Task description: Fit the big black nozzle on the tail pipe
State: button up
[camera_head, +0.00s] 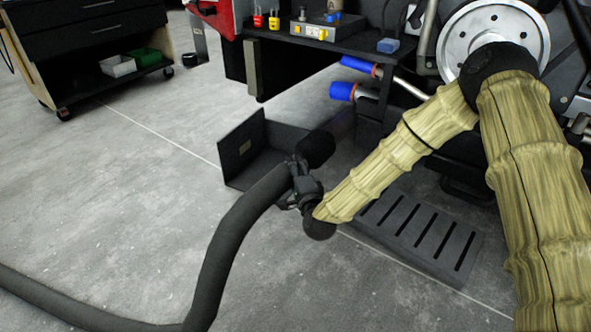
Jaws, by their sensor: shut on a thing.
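The big black nozzle (317,149) is the wide, dark end of a thick grey hose (240,215). My gripper (298,178) is shut on it just behind its wide end, though the dark fingers blend into it and the exact grip is hard to see. The nozzle points up and right, above the floor. Two metal pipes stick out leftward from the machine, each with a blue end and an orange ring: an upper one (360,65) and a lower one (343,91). Either may be the tail pipe; I cannot tell which. The nozzle is apart from both, below and left.
A dark open-topped metal box (243,150) sits on the floor behind the nozzle. A slotted grey step (425,235) lies below my arm.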

aim_at(309, 156)
jog(key=shift+w+r, duration=0.1)
jog(key=shift+w, duration=0.05)
jog(key=shift+w+d, duration=0.6)
jog(key=shift+w, duration=0.05)
jog(key=shift+w+d, duration=0.1)
jog(key=shift+w, duration=0.05)
dwell(0.5)
jog(key=shift+w+d, duration=0.75)
jog(key=shift+w, duration=0.3)
jog(key=shift+w+d, duration=0.1)
jog(key=shift+w, duration=0.1)
jog(key=shift+w+d, duration=0.75)
jog(key=shift+w, duration=0.25)
jog(key=shift+w+d+f+b, duration=0.3)
jog(key=shift+w+d, duration=0.4)
jog(key=shift+w, duration=0.25)
dwell(1.3)
